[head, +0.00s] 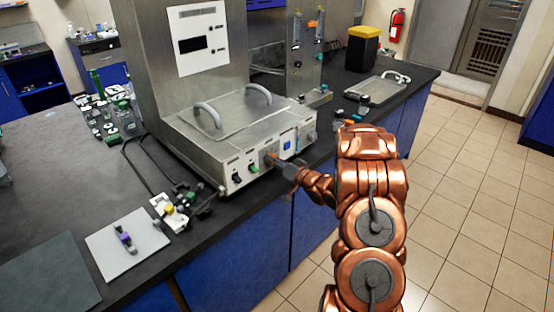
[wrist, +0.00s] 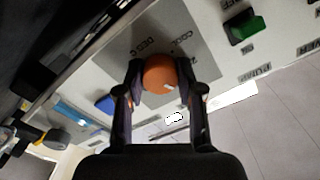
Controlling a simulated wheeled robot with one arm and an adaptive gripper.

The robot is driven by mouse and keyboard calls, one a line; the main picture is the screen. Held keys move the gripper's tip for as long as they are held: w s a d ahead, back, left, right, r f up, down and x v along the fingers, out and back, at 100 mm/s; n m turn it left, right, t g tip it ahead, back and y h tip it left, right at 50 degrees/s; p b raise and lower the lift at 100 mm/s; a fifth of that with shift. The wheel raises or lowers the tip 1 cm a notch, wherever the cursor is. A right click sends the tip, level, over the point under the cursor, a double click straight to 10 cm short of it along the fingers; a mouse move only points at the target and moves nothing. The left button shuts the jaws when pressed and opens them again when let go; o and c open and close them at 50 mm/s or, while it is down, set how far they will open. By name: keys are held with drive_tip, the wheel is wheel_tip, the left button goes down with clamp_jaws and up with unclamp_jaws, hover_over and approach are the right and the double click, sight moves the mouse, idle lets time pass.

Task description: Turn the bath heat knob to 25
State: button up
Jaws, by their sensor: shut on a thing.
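The orange bath heat knob (wrist: 158,73) sits on a grey dial plate (wrist: 203,62) with dark printing, in the wrist view. A short white mark shows on its lower right edge. My gripper (wrist: 162,82) is shut on the knob, one finger at each side. In the head view, my gripper (head: 283,166) reaches the front panel of the steel bath (head: 212,148) from the right. The knob is mostly hidden there by my gripper. The dial numbers are too blurred to read.
A green switch (wrist: 243,28) is right of the dial in the wrist view; a blue part (wrist: 105,103) is left of it. In the head view, a dark bench (head: 60,205) holds a white board (head: 127,245) and cables left of the bath. Tiled floor (head: 465,200) is clear at right.

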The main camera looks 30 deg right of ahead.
drive_tip(key=o, duration=0.9)
drive_tip(key=shift+d+r, duration=0.15)
drive_tip(key=shift+d, duration=0.15)
drive_tip(key=shift+o, duration=1.3)
drive_tip(key=shift+a, duration=0.2)
drive_tip(key=v, duration=1.2)
